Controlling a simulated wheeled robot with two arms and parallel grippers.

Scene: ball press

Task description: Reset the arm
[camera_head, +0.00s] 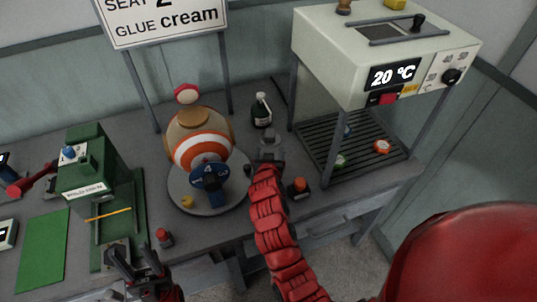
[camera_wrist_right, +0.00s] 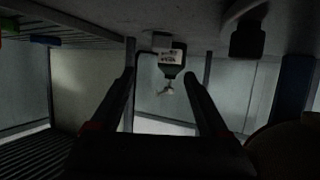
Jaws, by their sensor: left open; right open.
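My left gripper (camera_head: 137,268) is at the bottom left of the head view, open and empty, in front of the green press (camera_head: 90,165). My right arm reaches in from the lower right, and its gripper (camera_head: 268,148) is over the table between the ball press (camera_head: 200,145) and the heater (camera_head: 350,55). In the right wrist view my right gripper (camera_wrist_right: 160,78) has its two dark fingers apart with nothing held. A dark bottle with a white label (camera_head: 261,110) stands behind the right gripper; it also shows beyond the fingertips in the wrist view (camera_wrist_right: 168,57), upside down.
A round base (camera_head: 232,200) carries the orange-and-white ball with a blue dial (camera_head: 209,180). A dark slatted rack (camera_head: 335,165) lies under the heater with small coloured pieces. A red knob (camera_head: 163,237) and an orange-topped button (camera_head: 300,186) stand near the table's front edge.

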